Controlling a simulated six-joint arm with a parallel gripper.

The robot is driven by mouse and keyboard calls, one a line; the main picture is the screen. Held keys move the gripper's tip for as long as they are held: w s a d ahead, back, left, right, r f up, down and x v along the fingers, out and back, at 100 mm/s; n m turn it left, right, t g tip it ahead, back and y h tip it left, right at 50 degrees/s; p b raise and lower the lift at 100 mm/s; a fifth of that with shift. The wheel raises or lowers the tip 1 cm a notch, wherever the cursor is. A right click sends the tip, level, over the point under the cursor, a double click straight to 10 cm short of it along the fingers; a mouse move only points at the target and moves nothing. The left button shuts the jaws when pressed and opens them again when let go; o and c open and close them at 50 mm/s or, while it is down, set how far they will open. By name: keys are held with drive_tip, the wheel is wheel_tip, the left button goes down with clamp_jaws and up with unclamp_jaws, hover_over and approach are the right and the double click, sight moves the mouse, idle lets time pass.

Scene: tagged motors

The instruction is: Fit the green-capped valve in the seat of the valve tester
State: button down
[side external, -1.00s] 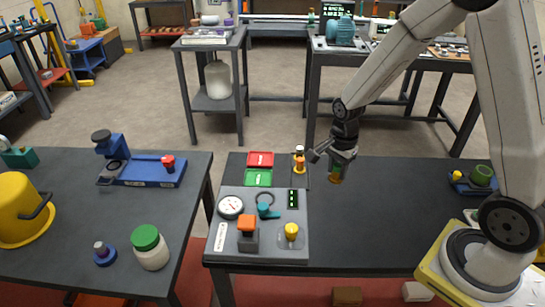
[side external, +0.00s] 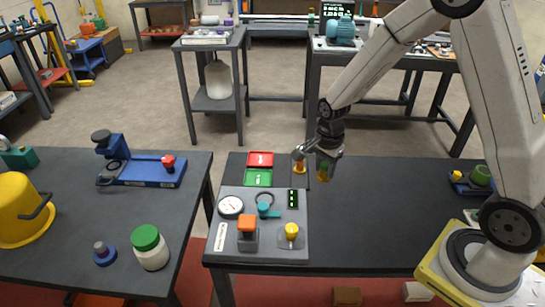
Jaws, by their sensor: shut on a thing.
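My gripper (side external: 322,158) is shut on the green-capped valve (side external: 323,173), which shows a green part and an amber part below the fingers. It hangs above the dark table, to the right of and behind the valve tester; the fingers hide part of it. The valve tester (side external: 232,262) is a light grey panel with a white dial (side external: 231,207), a teal lever (side external: 266,211), a dark ring (side external: 264,198) and a small green display (side external: 293,198). I cannot tell for sure which fitting is the seat.
Another amber valve (side external: 299,168) stands just left of my held valve, partly covered by my gripper. A red tray (side external: 260,159) and a green tray (side external: 258,178) lie behind the tester. An orange-topped block (side external: 247,224) and a yellow knob (side external: 291,230) rise from its front. The table's middle is clear.

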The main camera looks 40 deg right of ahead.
hover_over(265, 199)
wheel_tip(265, 199, down, 4)
drive_tip(key=shift+f, duration=0.15)
drive_tip(key=shift+f, duration=0.2)
drive_tip(key=shift+f, duration=1.7)
drive_tip(key=shift+f, duration=0.75)
idle(2.1)
drive_tip(key=shift+c, duration=1.3)
unclamp_jaws()
drive_tip(key=shift+r, duration=0.15)
wheel_tip(265, 199, up, 6)
